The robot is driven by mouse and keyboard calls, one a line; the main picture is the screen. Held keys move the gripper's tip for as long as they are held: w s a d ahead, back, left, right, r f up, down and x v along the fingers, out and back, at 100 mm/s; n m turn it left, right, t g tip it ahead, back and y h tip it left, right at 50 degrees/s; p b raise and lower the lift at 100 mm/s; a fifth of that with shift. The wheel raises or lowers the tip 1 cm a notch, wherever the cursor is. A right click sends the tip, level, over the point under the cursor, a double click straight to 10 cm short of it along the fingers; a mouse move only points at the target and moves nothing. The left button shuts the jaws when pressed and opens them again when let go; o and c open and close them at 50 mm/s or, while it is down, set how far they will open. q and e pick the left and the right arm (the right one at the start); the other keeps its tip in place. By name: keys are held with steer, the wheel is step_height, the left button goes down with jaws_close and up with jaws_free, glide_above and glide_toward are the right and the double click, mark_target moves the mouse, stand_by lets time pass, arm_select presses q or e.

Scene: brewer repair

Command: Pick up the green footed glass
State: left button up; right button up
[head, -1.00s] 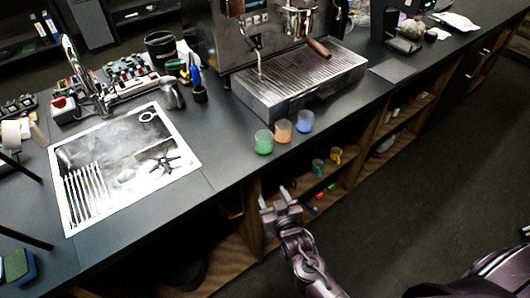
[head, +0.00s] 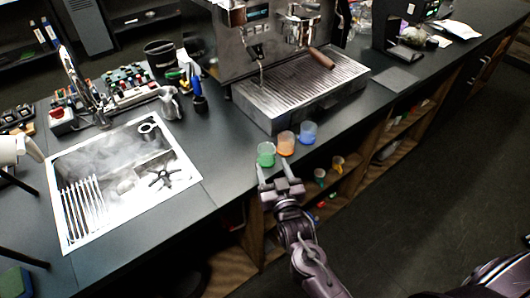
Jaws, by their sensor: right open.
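The green footed glass (head: 266,153) stands upright near the front edge of the dark counter. It is the leftmost of three coloured glasses in a row. My right gripper (head: 275,173) is open just in front of and slightly below the green glass in the picture. Its fingers point toward the glass, and the left fingertip is close to the glass's base. I cannot tell whether it touches. Nothing shows between the fingers.
An orange glass (head: 286,143) and a blue glass (head: 307,133) stand close to the right. The coffee machine's drip tray (head: 300,88) is behind them. The open shelf (head: 385,145) is below the counter edge.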

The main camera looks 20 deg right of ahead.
mark_target(269, 158)
steer(key=shift+w+r+p, duration=0.25)
steer(key=shift+w+p, duration=0.05)
steer(key=shift+w, duration=0.55)
steer(key=w+p, duration=0.1)
steer(key=w, duration=0.3)
steer(key=shift+w+d+p, duration=0.15)
steer(key=shift+w+p, duration=0.1)
steer(key=shift+p, duration=0.15)
steer(key=shift+w+f, duration=0.1)
steer(key=shift+w, duration=0.1)
arm_select(q)
steer(key=r, duration=0.1)
steer(key=s+r, duration=0.1)
steer(key=shift+s+r, duration=0.1)
steer(key=shift+r, duration=0.2)
arm_select(e)
steer(key=shift+c, duration=0.3)
steer(key=c, duration=0.8)
